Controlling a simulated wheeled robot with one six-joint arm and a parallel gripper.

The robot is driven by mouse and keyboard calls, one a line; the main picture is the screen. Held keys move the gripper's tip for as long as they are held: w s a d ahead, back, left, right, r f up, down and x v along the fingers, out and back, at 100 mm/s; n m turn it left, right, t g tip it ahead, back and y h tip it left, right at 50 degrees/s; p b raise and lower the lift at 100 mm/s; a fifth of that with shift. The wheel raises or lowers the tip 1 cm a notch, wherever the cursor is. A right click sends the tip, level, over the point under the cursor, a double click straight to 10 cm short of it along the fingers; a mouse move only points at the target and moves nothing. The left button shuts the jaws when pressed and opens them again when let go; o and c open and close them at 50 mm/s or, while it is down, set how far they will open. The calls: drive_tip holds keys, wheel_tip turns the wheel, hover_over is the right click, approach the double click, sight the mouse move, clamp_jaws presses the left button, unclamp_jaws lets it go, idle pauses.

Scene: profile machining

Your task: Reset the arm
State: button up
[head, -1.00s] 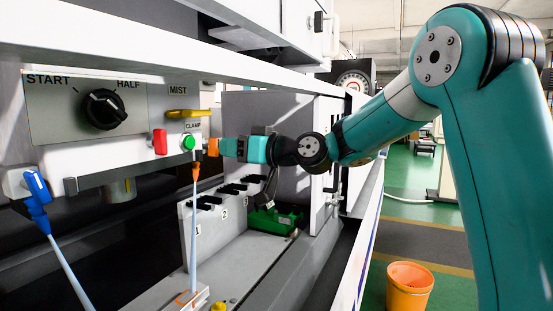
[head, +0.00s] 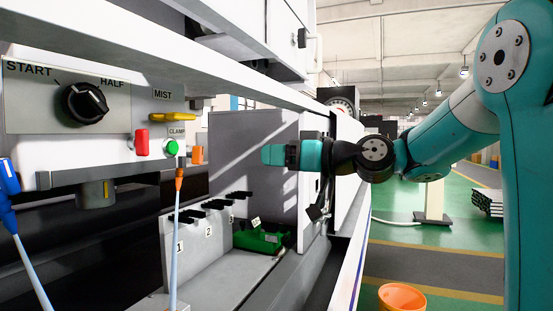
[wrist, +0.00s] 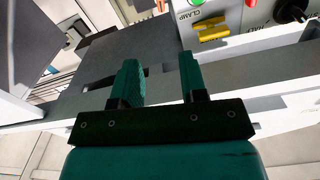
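My arm reaches in from the right in the head view. My gripper (head: 268,154) points left and stands clear of the machine's control panel, to the right of the green clamp button (head: 171,147). In the wrist view my gripper (wrist: 160,78) shows two teal fingers standing apart with nothing between them. An orange fitting (head: 197,154) sits beside the panel, to the left of the gripper and apart from it.
The panel has a black knob (head: 86,103), a red switch (head: 142,142) and a yellow handle (head: 172,117). Below are a numbered rack (head: 195,245) and a green part (head: 262,238). An orange-tipped hose (head: 176,235) rises at the left. An orange bucket (head: 401,298) stands on the floor.

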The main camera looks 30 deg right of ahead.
drive_tip(key=shift+a, duration=0.1)
drive_tip(key=s+a+f+n+g+h, duration=0.1)
drive_tip(key=s+a+f+g, duration=0.4)
drive_tip(key=a+f, duration=0.2)
drive_tip(key=s+a+f+g+h, duration=0.1)
drive_tip(key=s+a+f+g, duration=0.35)
drive_tip(key=a+f, duration=0.3)
drive_tip(key=s+f+g+h, duration=0.2)
drive_tip(key=s+f, duration=0.2)
drive_tip(key=s, duration=0.3)
drive_tip(key=s+f+g+h, duration=0.2)
drive_tip(key=s+f+g, duration=0.1)
drive_tip(key=s, duration=0.5)
drive_tip(key=shift+x, duration=0.75)
drive_tip(key=shift+s+d, duration=0.1)
clamp_jaws()
